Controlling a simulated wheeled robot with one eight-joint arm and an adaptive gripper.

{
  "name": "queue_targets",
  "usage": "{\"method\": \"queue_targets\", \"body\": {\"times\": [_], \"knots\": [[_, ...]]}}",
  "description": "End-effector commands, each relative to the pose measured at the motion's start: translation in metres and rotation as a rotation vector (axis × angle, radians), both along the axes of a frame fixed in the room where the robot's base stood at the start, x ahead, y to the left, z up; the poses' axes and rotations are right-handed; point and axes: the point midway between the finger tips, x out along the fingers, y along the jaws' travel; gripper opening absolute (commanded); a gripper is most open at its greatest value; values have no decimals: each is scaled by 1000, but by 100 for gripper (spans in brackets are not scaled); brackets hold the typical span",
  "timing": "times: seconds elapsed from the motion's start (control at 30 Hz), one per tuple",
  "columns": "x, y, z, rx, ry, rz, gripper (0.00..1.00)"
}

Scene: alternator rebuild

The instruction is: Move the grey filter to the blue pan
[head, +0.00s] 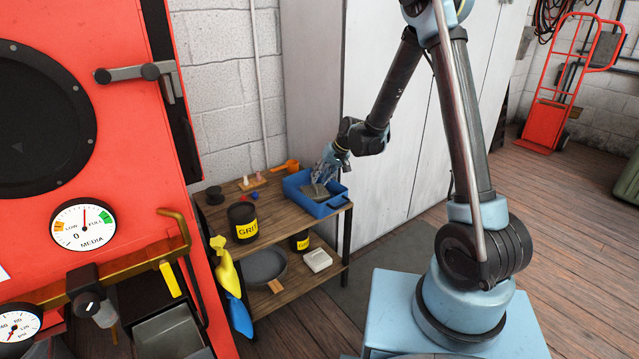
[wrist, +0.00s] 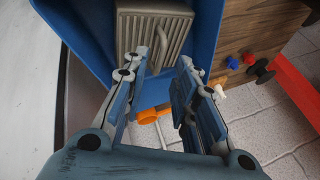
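The blue pan (head: 334,207) stands on the top shelf of a small wooden rack, at its right end. The grey filter (head: 317,191) is inside the pan; it looks slightly tilted in the head view. In the wrist view the filter (wrist: 154,30) shows as a ribbed rectangular block within the blue walls of the pan (wrist: 84,28). My gripper (head: 330,163) is just above the pan, at its back side. In the wrist view my gripper (wrist: 163,62) has its fingers apart with nothing between them, and the filter lies beyond the fingertips.
A black grit tub (head: 242,222), an orange scoop (head: 287,166) and small coloured knobs share the top shelf. A grey bowl (head: 263,265) and a pale block (head: 318,260) sit on the lower shelf. A red blast cabinet (head: 120,170) stands left; a grey locker (head: 385,185) stands close behind the pan.

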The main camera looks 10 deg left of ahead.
Motion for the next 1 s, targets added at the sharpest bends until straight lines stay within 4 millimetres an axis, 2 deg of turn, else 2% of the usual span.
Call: {"method": "queue_targets", "body": {"times": [0.5, 1.0], "knots": [[-7, -33, 58, 0, 1, -2, 26], [-9, -46, 74, -3, 0, -6, 26]]}}
